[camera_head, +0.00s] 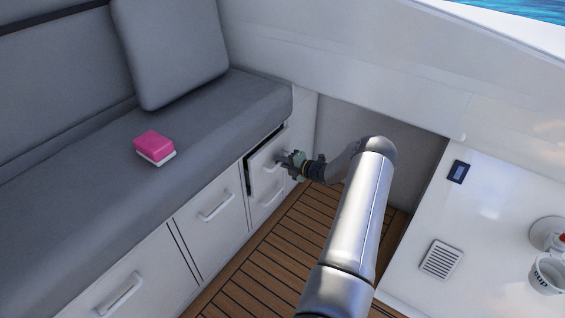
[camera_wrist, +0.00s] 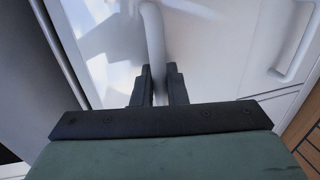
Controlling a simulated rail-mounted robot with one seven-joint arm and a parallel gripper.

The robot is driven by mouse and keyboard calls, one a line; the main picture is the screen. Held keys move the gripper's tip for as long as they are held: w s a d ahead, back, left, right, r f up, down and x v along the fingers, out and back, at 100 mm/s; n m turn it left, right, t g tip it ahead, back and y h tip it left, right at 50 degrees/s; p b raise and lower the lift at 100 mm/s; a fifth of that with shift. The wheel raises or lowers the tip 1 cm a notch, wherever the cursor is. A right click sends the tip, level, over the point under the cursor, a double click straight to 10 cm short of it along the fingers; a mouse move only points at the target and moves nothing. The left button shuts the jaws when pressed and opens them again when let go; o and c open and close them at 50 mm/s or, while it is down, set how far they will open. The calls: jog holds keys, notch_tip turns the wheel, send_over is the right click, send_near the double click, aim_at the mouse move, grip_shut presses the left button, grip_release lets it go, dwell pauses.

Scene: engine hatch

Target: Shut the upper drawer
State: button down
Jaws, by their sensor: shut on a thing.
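The upper drawer (camera_head: 268,160) is at the far end of the cabinet row under the grey bench seat. It stands partly out, with a dark gap along its top and left side. My gripper (camera_head: 284,161) is at its front. In the wrist view, my gripper (camera_wrist: 158,88) has its two dark fingers on either side of the drawer's pale handle (camera_wrist: 153,40) and is shut on it. The white front of the upper drawer (camera_wrist: 105,45) fills much of that view. In the head view my gripper partly hides the handle.
Below it is a lower drawer with its own handle (camera_head: 268,197); a handle (camera_wrist: 298,45) also shows at right in the wrist view. A pink and white sponge (camera_head: 155,147) lies on the seat (camera_head: 90,190). The wooden floor (camera_head: 270,250) is clear. A white counter (camera_head: 480,220) stands at right.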

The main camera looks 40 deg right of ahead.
jog(key=x, duration=0.4)
jog(key=shift+w+r, duration=0.1)
jog(key=shift+r, duration=0.35)
jog(key=c, duration=1.5)
grip_release()
jog(key=shift+w, duration=0.1)
jog(key=p+v, duration=0.4)
jog(key=v, duration=1.3)
jog(key=shift+s+d, duration=0.1)
jog(key=shift+s, duration=0.2)
